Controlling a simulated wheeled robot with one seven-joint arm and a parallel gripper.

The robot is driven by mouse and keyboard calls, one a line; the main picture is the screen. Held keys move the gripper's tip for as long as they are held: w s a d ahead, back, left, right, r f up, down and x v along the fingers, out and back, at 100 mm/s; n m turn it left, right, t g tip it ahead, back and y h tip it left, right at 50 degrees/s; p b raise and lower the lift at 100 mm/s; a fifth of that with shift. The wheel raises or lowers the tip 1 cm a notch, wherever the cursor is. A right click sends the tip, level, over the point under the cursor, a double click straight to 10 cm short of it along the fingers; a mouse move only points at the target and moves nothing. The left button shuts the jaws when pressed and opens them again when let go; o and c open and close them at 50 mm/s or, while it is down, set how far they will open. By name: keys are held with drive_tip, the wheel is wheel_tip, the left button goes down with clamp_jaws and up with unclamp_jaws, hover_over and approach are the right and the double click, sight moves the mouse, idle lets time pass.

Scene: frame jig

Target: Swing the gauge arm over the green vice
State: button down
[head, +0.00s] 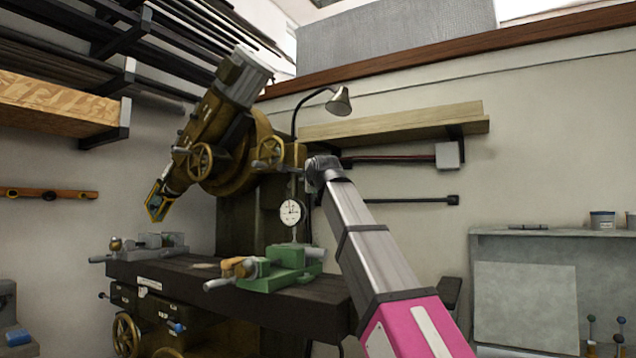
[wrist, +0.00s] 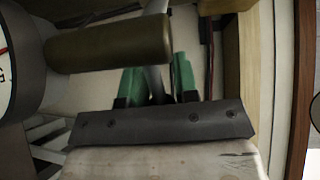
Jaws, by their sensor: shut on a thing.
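The green vice (head: 285,268) stands on the dark machine table in the head view. The round white dial gauge (head: 291,212) hangs upright directly over it in the picture, its thin stem reaching down near the vice top; I cannot tell whether they touch. My gripper (head: 313,176) is at the upper right of the dial, its fingers too small to make out there. In the wrist view, my gripper's green fingers (wrist: 157,82) are closed on a grey rod of the gauge arm (wrist: 154,50). A brass-coloured cylinder (wrist: 105,45) and the dial edge (wrist: 4,65) show at left.
The machine's tilted head (head: 215,125) with handwheels stands behind and left of the gauge. A lamp (head: 340,101) and wall shelf (head: 395,125) are above my gripper. A grey vice (head: 150,243) sits at the table's left end. The wall to the right is mostly clear.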

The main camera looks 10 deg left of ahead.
drive_tip(key=shift+s+a+h, duration=0.15)
drive_tip(key=shift+a+h, duration=0.15)
drive_tip(key=shift+a, duration=0.2)
drive_tip(key=c, duration=0.9)
unclamp_jaws()
drive_tip(key=shift+s+a, duration=0.1)
drive_tip(key=shift+a, duration=0.05)
drive_tip(key=f+v, duration=0.1)
drive_tip(key=v, duration=0.9)
drive_tip(key=shift+s+r, duration=0.4)
